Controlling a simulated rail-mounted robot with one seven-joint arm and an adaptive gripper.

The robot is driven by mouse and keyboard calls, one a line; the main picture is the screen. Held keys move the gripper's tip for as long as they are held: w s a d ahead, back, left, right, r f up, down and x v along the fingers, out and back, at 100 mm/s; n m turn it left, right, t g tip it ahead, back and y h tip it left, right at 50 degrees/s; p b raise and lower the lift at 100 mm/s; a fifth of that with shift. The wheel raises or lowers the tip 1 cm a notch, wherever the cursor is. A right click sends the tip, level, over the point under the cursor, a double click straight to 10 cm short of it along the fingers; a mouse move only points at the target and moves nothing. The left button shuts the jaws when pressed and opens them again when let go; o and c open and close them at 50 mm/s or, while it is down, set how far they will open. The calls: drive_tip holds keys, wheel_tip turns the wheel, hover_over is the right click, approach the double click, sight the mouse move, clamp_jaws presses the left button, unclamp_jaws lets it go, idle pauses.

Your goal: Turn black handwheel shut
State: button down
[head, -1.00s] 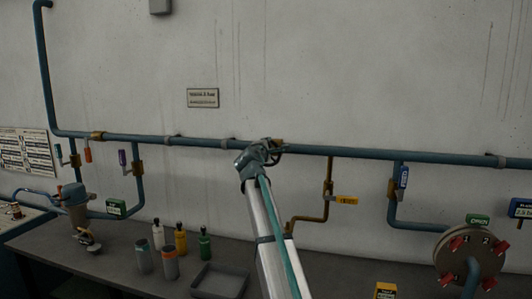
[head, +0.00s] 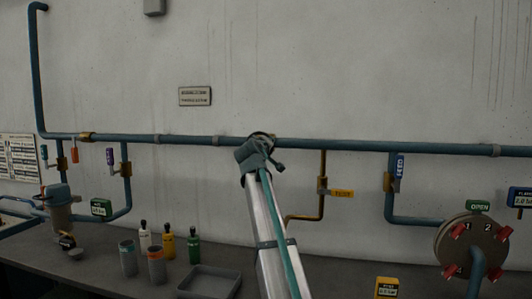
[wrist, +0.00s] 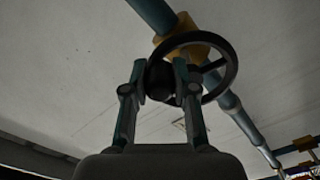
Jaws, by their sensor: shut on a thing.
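The black handwheel (wrist: 236,66) shows in the wrist view as a ring with spokes, in front of a brass valve body (wrist: 183,38) on the blue pipe. My gripper (wrist: 161,72) has its two fingers on either side of a dark part at the wheel's left side and is shut on it. I cannot tell if that part is the rim or a grip on it. In the head view my gripper end (head: 262,142) is up at the pipe and hides most of the wheel.
The blue pipe (head: 350,146) runs along the wall. A brass branch (head: 322,172) with a yellow tag drops right of my arm. Below, the bench holds several bottles, a grey tray (head: 208,282) and, at right, a round flange (head: 472,246) with red clamps.

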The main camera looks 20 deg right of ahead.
wheel_tip(320, 180, down, 2)
drive_tip(key=m+b, duration=0.4)
drive_tip(key=shift+s+d+f+b, duration=0.1)
drive_tip(key=shift+d+b, duration=0.05)
drive_tip(key=shift+b, duration=0.15)
drive_tip(key=shift+f+m+b, duration=0.15)
drive_tip(key=shift+m+b, duration=0.45)
drive_tip(key=shift+m, duration=0.15)
drive_tip(key=shift+f+m+b, duration=0.15)
drive_tip(key=shift+m+b, duration=0.45)
drive_tip(key=shift+m, duration=0.15)
drive_tip(key=c, duration=0.9)
unclamp_jaws()
drive_tip(key=v, duration=1.2)
